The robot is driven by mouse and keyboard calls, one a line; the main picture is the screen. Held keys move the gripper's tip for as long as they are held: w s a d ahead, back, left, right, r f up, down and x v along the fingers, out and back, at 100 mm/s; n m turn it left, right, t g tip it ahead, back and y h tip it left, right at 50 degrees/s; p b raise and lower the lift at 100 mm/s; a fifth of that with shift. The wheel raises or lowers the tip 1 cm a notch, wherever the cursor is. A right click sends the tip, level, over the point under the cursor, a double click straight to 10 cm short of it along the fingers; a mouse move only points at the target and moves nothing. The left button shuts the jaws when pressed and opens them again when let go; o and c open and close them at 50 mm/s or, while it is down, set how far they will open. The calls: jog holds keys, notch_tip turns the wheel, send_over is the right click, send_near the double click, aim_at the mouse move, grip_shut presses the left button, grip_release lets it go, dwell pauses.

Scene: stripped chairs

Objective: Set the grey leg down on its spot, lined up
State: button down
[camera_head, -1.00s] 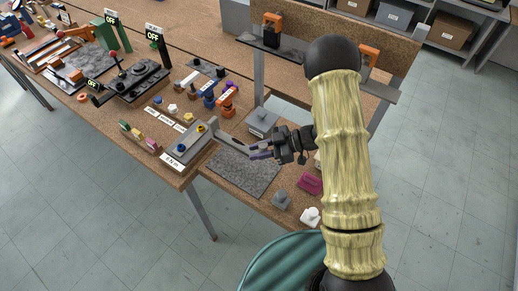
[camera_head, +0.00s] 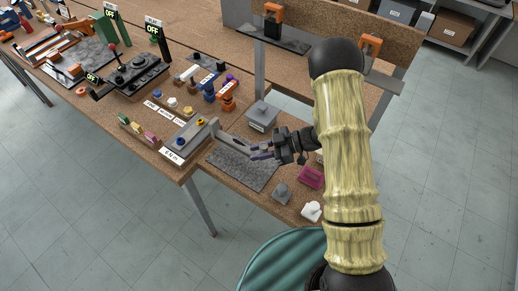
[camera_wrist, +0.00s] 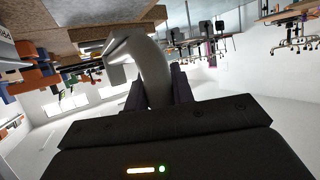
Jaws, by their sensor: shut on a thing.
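My gripper (camera_head: 258,151) is shut on the grey leg (camera_head: 232,138), a long bar whose far end reaches up and left toward the grey fixture block. In the wrist view the leg (camera_wrist: 149,62) rises between my dark purple fingers (camera_wrist: 158,92) and bends over to the left at its far end. In the head view the leg passes above or along the upper edge of a grey felt mat (camera_head: 236,172). I cannot tell whether it touches the mat. No marked spot for the leg can be made out.
The grey fixture block (camera_head: 190,138) with yellow and blue knobs stands left of the mat. A grey lidded box (camera_head: 262,117) stands behind the leg. A magenta block (camera_head: 310,177), a grey piece (camera_head: 282,192) and a white piece (camera_head: 311,210) lie at the right. The mat's front is bare.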

jog(key=shift+f+b, duration=1.3)
jog(key=shift+f, duration=1.15)
jog(key=shift+f+b, duration=0.3)
jog(key=shift+f, duration=0.15)
jog(key=c, duration=1.1)
grip_release()
jog(key=shift+d, duration=0.1)
jog(key=b+v, duration=0.3)
jog(key=v, duration=1.4)
jog(key=shift+d, duration=0.1)
jog(key=shift+w, duration=0.1)
